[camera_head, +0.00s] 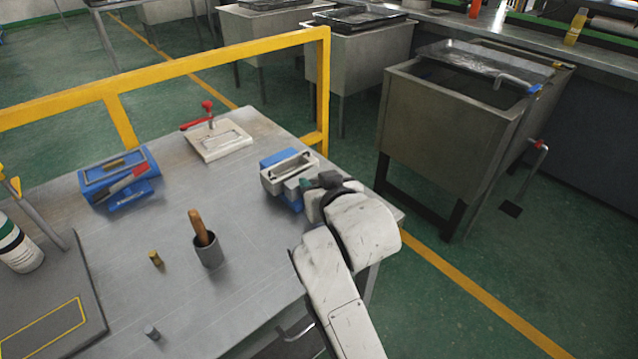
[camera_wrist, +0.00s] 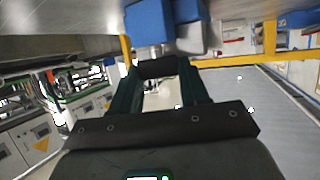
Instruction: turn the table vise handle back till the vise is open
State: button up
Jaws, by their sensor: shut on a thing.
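The table vise (camera_head: 284,166) is blue and grey and sits at the right edge of the metal table. Its blue and grey body also shows at the top of the wrist view (camera_wrist: 152,22). My gripper (camera_head: 308,184) is at the vise's near right side, mostly hidden by my own arm in the head view. In the wrist view its two dark green fingers are shut on a dark bar, the vise handle (camera_wrist: 158,68), just below the vise body. I cannot tell from these frames how far apart the vise jaws are.
The table (camera_head: 225,310) also holds a white clamp block (camera_head: 218,142) with a red handle, a blue tool box (camera_head: 120,175) and a grey cup (camera_head: 208,252) with a wooden-handled tool. A yellow rail (camera_head: 200,70) runs behind. A metal tank (camera_head: 430,125) stands to the right.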

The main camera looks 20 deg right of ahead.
jog(key=shift+c, duration=1.1)
jog(key=p, duration=0.1)
jog(key=n+y+p, duration=0.1)
jog(key=shift+d+r+p, duration=0.2)
jog(key=shift+r+p, duration=0.1)
jog(key=n+y+p, duration=0.2)
jog(key=p, duration=0.1)
jog(key=shift+d+f+y+p, duration=0.1)
jog(key=shift+d+y+p, duration=0.05)
jog(key=shift+y+p, duration=0.2)
jog(key=shift+f+n+g+y+p, duration=0.2)
jog(key=shift+n+g+y+p, duration=0.2)
jog(key=shift+n+y, duration=0.45)
jog(key=o, duration=0.8)
